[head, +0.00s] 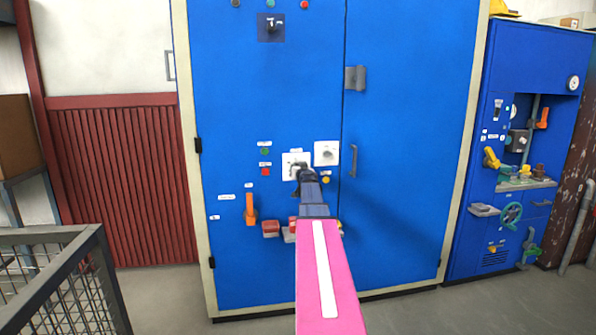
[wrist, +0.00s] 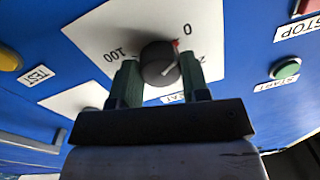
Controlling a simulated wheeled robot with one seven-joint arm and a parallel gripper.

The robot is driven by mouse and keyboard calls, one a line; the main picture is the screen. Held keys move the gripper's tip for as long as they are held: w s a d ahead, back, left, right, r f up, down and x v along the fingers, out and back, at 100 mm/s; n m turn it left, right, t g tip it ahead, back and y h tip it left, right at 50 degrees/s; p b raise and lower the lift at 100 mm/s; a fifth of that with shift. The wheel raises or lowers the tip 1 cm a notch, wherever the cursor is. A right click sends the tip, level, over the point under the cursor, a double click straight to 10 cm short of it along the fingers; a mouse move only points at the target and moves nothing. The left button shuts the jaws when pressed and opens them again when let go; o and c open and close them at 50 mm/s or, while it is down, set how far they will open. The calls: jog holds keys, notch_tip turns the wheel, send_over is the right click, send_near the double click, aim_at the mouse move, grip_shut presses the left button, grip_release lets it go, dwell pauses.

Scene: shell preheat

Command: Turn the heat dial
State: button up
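A red mark sits by the knob near the 0. My gripper (wrist: 160,72) has one dark green finger on each side of the knob, and both appear to touch it. In the head view my gripper (head: 303,172) is at the left white plate (head: 289,158) on the blue cabinet and mostly hides the dial.
A second white plate with a knob (head: 327,153) is close at the upper right. A green button (head: 265,151) and red button (head: 265,171) are left, and a yellow button (head: 326,180) is lower right. An orange lever (head: 250,210) and a door handle (head: 353,160) stick out nearby.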

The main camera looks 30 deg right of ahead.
jog(key=shift+c, duration=0.9)
jog(key=shift+m, duration=0.3)
jog(key=shift+a+n+g+h, duration=0.1)
jog(key=shift+n+h, duration=0.3)
jog(key=shift+n, duration=5.55)
jog(key=shift+d+n+g+h, duration=0.1)
jog(key=shift+n+h, duration=0.3)
jog(key=shift+n, duration=5.5)
jog(key=shift+a+n+g+h, duration=0.1)
jog(key=shift+n+h, duration=0.3)
jog(key=shift+n, duration=5.55)
jog(key=shift+m, duration=0.3)
